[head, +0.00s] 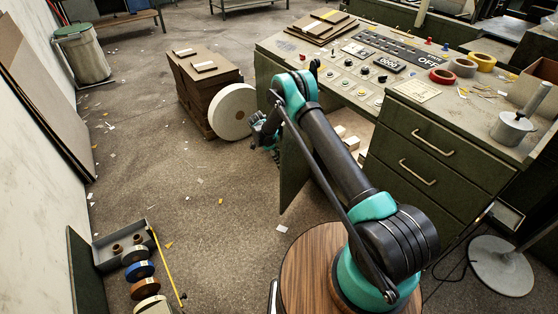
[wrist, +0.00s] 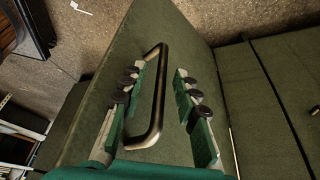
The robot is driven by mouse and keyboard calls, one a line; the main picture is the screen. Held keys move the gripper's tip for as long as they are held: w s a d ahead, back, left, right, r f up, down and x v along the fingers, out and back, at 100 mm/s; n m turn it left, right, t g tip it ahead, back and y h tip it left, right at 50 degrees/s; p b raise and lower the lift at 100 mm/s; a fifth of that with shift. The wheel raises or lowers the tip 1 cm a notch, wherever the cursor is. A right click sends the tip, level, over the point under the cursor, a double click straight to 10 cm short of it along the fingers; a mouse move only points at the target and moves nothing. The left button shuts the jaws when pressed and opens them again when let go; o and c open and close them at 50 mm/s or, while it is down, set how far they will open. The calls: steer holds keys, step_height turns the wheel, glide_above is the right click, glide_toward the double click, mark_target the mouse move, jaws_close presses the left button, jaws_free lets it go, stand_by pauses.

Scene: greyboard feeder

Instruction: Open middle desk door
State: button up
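The desk (head: 270,45) is a dark green control console. Its middle door (head: 294,175) stands swung out from the front, partly hidden behind my arm, with the compartment beside it exposed. In the wrist view the green door panel (wrist: 185,40) fills the middle, with a dark metal bar handle (wrist: 158,95) on it. My gripper (wrist: 160,78) is open, its teal fingers on either side of the handle; the right finger is clear of it, and I cannot tell whether the left touches. In the head view my gripper (head: 264,130) is small beside the door's far side.
White blocks (head: 350,142) sit inside the exposed compartment. Drawers (head: 436,150) with bar handles are at the right. A large pale roll (head: 231,112) and stacked brown board (head: 200,85) stand left of the door. The floor in the left middle is mostly free, with scattered scraps.

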steer(key=v, duration=1.1)
steer(key=shift+d, duration=0.1)
steer(key=shift+c, duration=0.4)
